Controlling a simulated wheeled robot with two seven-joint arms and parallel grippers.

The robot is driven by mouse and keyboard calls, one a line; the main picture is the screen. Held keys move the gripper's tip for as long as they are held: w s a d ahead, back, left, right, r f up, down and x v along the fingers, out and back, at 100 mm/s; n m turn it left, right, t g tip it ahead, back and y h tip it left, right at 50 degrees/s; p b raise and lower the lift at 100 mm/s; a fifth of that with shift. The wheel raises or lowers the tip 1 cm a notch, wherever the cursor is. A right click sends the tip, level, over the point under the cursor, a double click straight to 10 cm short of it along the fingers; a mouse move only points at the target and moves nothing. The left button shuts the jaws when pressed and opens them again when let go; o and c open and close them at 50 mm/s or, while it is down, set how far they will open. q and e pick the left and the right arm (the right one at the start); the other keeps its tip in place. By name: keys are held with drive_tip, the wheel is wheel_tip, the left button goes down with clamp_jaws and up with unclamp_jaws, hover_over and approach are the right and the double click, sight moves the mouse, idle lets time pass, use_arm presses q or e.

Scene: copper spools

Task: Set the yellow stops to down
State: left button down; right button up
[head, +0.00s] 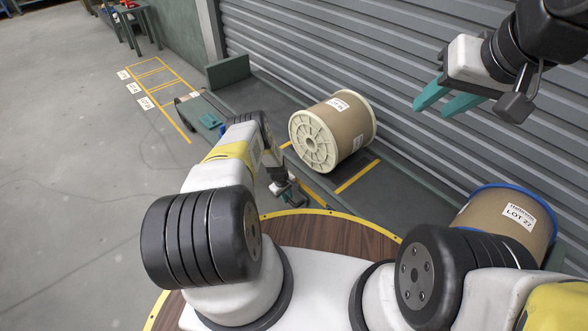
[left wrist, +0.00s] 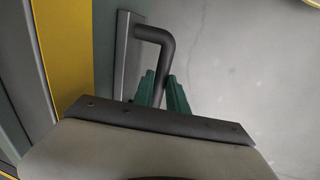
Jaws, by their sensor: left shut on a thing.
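A yellow bar (head: 357,176) lies across the dark bench to the right of a spool, and another yellow piece (head: 312,194) shows by my left gripper (head: 284,188). I cannot tell from here whether either is raised or flat. In the left wrist view a broad yellow strip (left wrist: 64,45) runs along the left. Beside it a dark grey bent handle (left wrist: 155,36) comes off a grey plate. My left gripper's teal fingers (left wrist: 162,95) are shut on this handle, one on each side. My right gripper (head: 440,99) is open and empty, high in front of the shutter.
A spool (head: 343,128) with a cream flange lies on its side on the bench (head: 400,210). A second spool (head: 506,217), blue-rimmed and labelled LOT 27, is at the right, partly hidden by my arm. Grey shutter wall stands behind. Open floor (head: 70,190) lies left.

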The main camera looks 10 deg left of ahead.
use_arm(q)
drive_tip(key=shift+s+f, duration=0.1)
drive_tip(key=c, duration=1.3)
unclamp_jaws()
drive_tip(key=shift+r, duration=0.55)
drive_tip(key=r, duration=0.4)
drive_tip(key=s+a+r, duration=0.1)
drive_tip(key=r, duration=0.1)
drive_tip(key=shift+r, duration=0.25)
